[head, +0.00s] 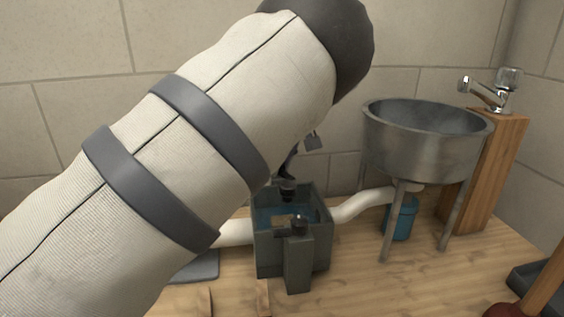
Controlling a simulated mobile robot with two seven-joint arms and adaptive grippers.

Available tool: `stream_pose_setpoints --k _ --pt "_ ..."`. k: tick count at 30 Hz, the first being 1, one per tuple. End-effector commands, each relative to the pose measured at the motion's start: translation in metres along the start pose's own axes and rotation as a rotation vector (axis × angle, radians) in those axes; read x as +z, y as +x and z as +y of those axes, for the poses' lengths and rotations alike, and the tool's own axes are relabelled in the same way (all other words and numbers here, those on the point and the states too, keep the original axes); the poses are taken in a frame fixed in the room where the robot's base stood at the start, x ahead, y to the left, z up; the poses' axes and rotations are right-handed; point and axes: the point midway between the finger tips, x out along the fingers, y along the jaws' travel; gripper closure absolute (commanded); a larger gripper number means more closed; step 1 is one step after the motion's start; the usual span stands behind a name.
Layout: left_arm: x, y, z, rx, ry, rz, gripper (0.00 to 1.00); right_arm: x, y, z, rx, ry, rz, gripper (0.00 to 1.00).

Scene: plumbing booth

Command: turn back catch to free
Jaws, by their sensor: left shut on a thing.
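A dark grey open box (292,256) stands on the wooden floor with blue showing inside. A dark front catch (299,223) sits on the block at its near side. A dark back catch (287,190) shows at the far rim. My left gripper (287,178) reaches down to the back catch and is shut on it. My left arm hides most of that gripper and part of the box's left side. The catch's exact angle is hard to tell. My right gripper is not in view.
White pipes (352,208) meet the box on both sides. A metal basin (424,145) on legs stands right, with a blue container (401,219) under it. A tap (488,92) tops a wooden post (497,170). A grey mat (196,267) lies left.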

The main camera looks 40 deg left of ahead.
Motion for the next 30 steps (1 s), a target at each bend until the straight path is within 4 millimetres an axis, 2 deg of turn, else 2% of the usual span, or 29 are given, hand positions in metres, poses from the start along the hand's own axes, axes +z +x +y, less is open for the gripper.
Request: stream_pose_setpoints --k 1,21,30 --pt "0.002 0.005 0.001 -0.022 -0.033 -0.002 1.0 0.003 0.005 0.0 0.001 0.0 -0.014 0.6" --pt "0.001 0.007 0.003 -0.265 -0.621 -0.012 1.0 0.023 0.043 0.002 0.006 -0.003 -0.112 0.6" --pt "0.0 0.005 0.004 -0.35 -0.832 -0.016 1.0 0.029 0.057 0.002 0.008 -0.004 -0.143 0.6"
